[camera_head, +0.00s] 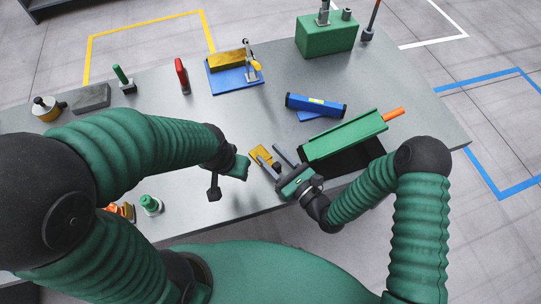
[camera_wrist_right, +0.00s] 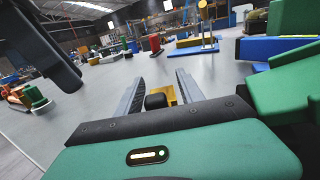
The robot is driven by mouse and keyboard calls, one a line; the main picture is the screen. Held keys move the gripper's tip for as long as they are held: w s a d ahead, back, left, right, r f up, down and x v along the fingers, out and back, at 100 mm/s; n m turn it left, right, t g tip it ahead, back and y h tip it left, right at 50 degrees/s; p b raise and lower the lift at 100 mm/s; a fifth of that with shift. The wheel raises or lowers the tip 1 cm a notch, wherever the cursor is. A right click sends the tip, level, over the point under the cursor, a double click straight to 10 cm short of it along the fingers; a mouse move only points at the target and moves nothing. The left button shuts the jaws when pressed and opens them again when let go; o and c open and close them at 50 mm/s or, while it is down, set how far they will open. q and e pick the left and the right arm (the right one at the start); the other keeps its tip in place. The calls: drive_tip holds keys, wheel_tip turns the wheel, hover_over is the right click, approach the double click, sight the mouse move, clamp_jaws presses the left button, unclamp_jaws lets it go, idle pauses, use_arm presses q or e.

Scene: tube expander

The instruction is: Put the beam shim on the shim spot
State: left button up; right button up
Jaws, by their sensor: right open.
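A small yellow piece (camera_head: 260,152) with a dark knob lies on the grey table in front of my right gripper (camera_head: 269,155); it looks like the beam shim. In the right wrist view the yellow piece (camera_wrist_right: 172,96) and its black knob (camera_wrist_right: 156,101) show between the two grey fingers of my right gripper (camera_wrist_right: 159,76). These fingers stand apart, and no grip on the piece shows. My left gripper (camera_head: 228,172) hangs over the table to the left of the piece; its fingers are not clear. I cannot tell which place is the shim spot.
A green channel-shaped beam (camera_head: 345,135) with an orange end lies right of my right gripper, beside a dark opening. A blue level (camera_head: 316,105) lies behind it. A blue tray (camera_head: 225,85) holds a yellow block and clamp. A green box (camera_head: 327,36) stands far back. The middle table is clear.

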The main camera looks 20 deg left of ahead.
use_arm(q)
drive_tip(key=shift+a+f+b, duration=0.3)
drive_tip(key=shift+f+b, duration=0.4)
use_arm(e)
drive_tip(key=v, duration=1.1)
drive_tip(key=shift+s+f, duration=0.1)
use_arm(q)
drive_tip(key=shift+d, duration=0.25)
use_arm(e)
drive_tip(key=shift+s+d, duration=0.2)
drive_tip(key=shift+d, duration=0.1)
use_arm(q)
drive_tip(key=shift+a, duration=0.35)
use_arm(e)
drive_tip(key=shift+a, duration=0.35)
use_arm(q)
drive_tip(key=shift+d, duration=0.2)
use_arm(e)
drive_tip(key=shift+d, duration=0.2)
use_arm(q)
drive_tip(key=shift+a, duration=0.1)
use_arm(e)
drive_tip(key=shift+a, duration=0.1)
